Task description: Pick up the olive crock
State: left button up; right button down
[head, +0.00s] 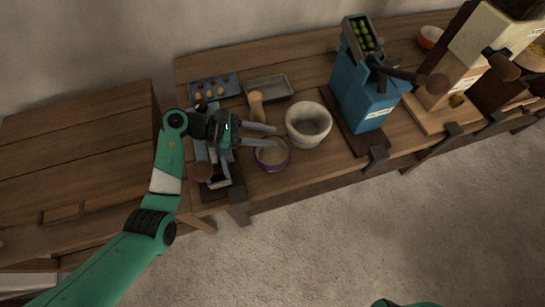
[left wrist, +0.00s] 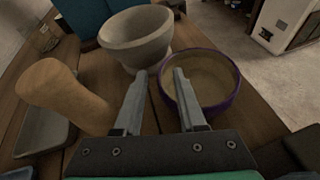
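I cannot tell for sure which vessel is the olive crock. A pale grey, thick-walled vessel (head: 309,123) stands upright on the bench; it also shows in the left wrist view (left wrist: 137,38). A low round bowl with a purple outside (head: 272,167) stands in front and left of it, and on the right in the left wrist view (left wrist: 233,88). My left gripper (head: 276,135) is open and empty, left of the pale vessel and over the bowl's back edge. In the left wrist view its fingertips (left wrist: 161,72) lie between the two vessels. My right gripper is out of view.
A wooden pestle-like piece (head: 257,105) stands behind my left gripper. A blue machine (head: 362,92) with green fruit on top stands right of the pale vessel. The bench's front edge is close.

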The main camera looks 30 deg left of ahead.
pick_arm(q)
grip_shut()
dwell(1.4)
